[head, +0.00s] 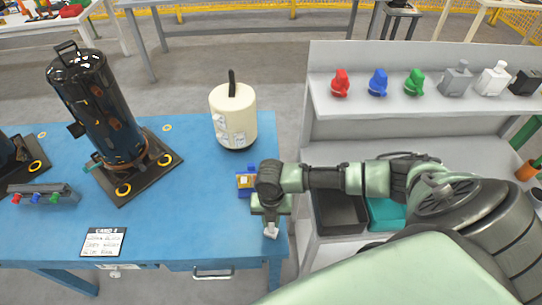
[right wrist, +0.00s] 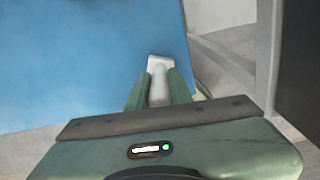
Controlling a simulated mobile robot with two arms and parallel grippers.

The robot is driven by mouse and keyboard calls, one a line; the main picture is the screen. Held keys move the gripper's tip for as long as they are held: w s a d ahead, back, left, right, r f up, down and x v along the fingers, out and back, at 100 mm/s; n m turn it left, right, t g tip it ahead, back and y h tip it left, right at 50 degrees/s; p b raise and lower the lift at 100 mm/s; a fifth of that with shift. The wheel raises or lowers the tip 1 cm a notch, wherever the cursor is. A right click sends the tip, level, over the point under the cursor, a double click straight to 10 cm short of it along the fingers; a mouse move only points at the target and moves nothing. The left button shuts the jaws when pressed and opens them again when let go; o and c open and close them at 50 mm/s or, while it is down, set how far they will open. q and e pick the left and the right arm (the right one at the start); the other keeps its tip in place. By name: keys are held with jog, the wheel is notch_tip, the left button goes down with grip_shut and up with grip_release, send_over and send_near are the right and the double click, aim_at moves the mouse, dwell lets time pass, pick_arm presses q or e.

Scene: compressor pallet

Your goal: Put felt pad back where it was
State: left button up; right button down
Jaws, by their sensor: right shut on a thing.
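My right gripper (head: 270,218) is over the right edge of the blue table (head: 190,215), pointing down. In the right wrist view its two green fingers (right wrist: 159,88) are shut on a small pale grey-white piece with a wider end (right wrist: 160,63), which looks like the felt pad. The pad's pale end also shows below the gripper in the head view (head: 271,231). It appears held above the table edge; whether it touches anything I cannot tell. The fingers hide part of it. My left gripper is not in view.
A black compressor (head: 100,110) stands on a dark base at left. A cream tank (head: 234,115) and a small blue-yellow item (head: 244,184) are on the table. A card (head: 103,242) lies in front. A grey shelf (head: 420,113) at right holds coloured knobs; dark (head: 340,212) and teal bins are below.

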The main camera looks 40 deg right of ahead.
jog(key=c, duration=1.5)
grip_release()
jog(key=shift+s+f, duration=0.1)
jog(key=shift+o, duration=1.1)
notch_tip(320, 180, up, 12)
jog(key=shift+r+b, duration=0.1)
jog(key=shift+b, duration=0.45)
jog(key=shift+a, duration=0.1)
